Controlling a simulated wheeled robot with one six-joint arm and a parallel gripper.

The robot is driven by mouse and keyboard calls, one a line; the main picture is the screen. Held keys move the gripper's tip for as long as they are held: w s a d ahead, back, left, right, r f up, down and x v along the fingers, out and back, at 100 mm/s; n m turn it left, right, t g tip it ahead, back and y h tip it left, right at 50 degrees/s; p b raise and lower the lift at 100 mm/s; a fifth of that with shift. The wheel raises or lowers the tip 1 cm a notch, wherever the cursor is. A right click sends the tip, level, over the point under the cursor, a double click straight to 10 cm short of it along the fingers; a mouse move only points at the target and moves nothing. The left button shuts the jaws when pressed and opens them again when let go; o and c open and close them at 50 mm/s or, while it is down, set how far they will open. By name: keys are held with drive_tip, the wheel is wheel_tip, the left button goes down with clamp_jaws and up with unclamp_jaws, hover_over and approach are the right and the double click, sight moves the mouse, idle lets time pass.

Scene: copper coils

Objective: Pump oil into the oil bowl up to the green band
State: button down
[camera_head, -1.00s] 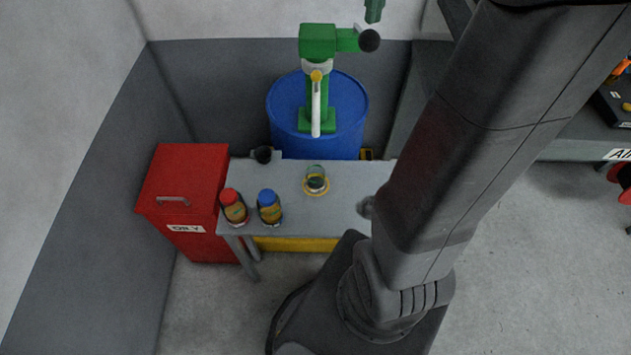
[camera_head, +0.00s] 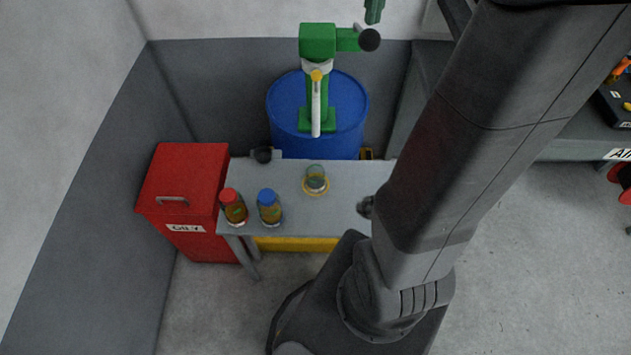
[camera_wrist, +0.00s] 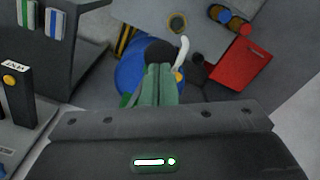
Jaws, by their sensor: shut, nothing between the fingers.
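The green pump (camera_head: 318,42) stands on the blue drum (camera_head: 346,115) behind the table. Its arm reaches right to a black knob (camera_head: 369,40). Its pale spout (camera_head: 316,105) hangs down toward the table. The clear oil bowl (camera_head: 316,179) sits on a yellow ring below the spout; its oil level and green band are too small to read. My gripper (camera_head: 374,12) is just above the knob at the top edge. In the wrist view its green fingers (camera_wrist: 158,84) are shut and empty, with the black knob (camera_wrist: 160,50) just past the tips; contact cannot be told.
Bottles with a red cap (camera_head: 233,207) and a blue cap (camera_head: 269,207) stand on the grey table (camera_head: 300,222). A red bin (camera_head: 185,185) stands left of it. A bench (camera_head: 575,150) is at right. My arm hides the table's right end.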

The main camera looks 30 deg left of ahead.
drive_tip(key=shift+f+b, duration=0.55)
drive_tip(key=shift+f, duration=0.8)
drive_tip(key=shift+s+d+f+b, duration=0.5)
drive_tip(key=shift+s+f+b, duration=0.35)
drive_tip(key=shift+f+b, duration=5.15)
drive_tip(key=r+p, duration=0.4)
drive_tip(key=p, duration=0.2)
drive_tip(key=w+r+p, duration=0.1)
drive_tip(key=r+p, duration=0.4)
drive_tip(key=p, duration=0.1)
drive_tip(key=r+p, duration=0.4)
drive_tip(key=p, duration=0.2)
drive_tip(key=shift+w+a+r, duration=0.2)
drive_tip(key=shift+a+r, duration=0.2)
drive_tip(key=shift+w+a+r+p, duration=0.1)
drive_tip(key=shift+r+p, duration=0.45)
drive_tip(key=shift+r, duration=0.7)
